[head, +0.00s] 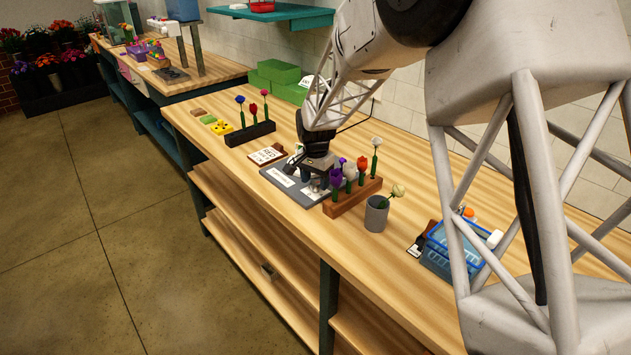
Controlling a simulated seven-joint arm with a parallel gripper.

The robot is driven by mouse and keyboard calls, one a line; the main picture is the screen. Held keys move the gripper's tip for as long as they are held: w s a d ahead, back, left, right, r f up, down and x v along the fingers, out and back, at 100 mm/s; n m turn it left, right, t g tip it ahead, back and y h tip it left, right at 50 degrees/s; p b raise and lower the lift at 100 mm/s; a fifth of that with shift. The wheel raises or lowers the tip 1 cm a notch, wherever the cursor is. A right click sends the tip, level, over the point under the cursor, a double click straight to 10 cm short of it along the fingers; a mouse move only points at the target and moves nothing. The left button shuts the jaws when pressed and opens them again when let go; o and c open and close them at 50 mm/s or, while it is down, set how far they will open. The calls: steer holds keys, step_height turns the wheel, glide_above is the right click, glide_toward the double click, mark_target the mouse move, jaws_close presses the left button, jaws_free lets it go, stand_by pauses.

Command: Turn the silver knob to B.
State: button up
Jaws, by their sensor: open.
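A flat grey panel (309,200) lies on the wooden bench, with a white label (283,177) on it. A small silvery part (314,185) stands on the panel, just below my gripper; it may be the silver knob, but it is too small to be sure. My gripper (313,175) points down over the panel with its fingers open. I cannot tell whether the fingers are around the knob or only above it. The knob's pointer and the letter B cannot be read, and the gripper hides part of the panel.
A wooden block (352,197) with several flowers stands right beside the panel. A grey cup (376,214) with a white flower and a blue basket (452,252) are further right. A black flower holder (250,132) and a small card (266,155) are on the left.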

steer(key=shift+f, duration=0.3)
steer(key=c, duration=0.9)
steer(key=shift+n, duration=2.9)
